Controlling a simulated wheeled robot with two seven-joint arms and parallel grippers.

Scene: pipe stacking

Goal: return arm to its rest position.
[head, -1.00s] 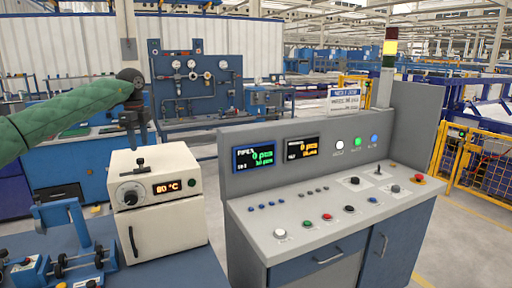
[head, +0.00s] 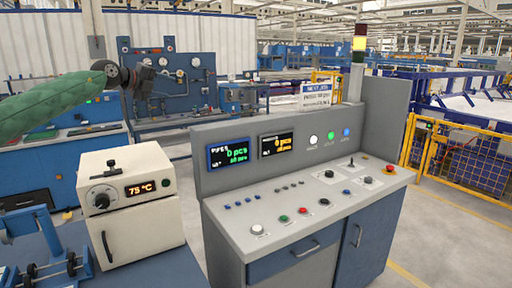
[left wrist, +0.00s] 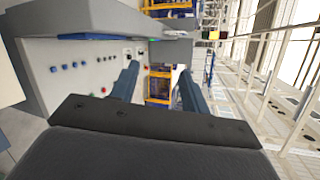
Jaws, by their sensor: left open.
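My left arm, in a green sleeve, comes in from the left edge of the head view. It ends in my dark left gripper (head: 143,80), raised in the air above and behind the white heating box (head: 140,222). In the left wrist view the two blue-grey fingers of the left gripper (left wrist: 158,86) stand apart with nothing between them. My right gripper is in neither view.
The grey control console (head: 222,185) with buttons and two displays fills the middle. The heating box reads 75 °C on the blue bench (head: 165,270). A blue fixture (head: 50,250) stands at lower left. Yellow fencing (head: 465,160) is at right.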

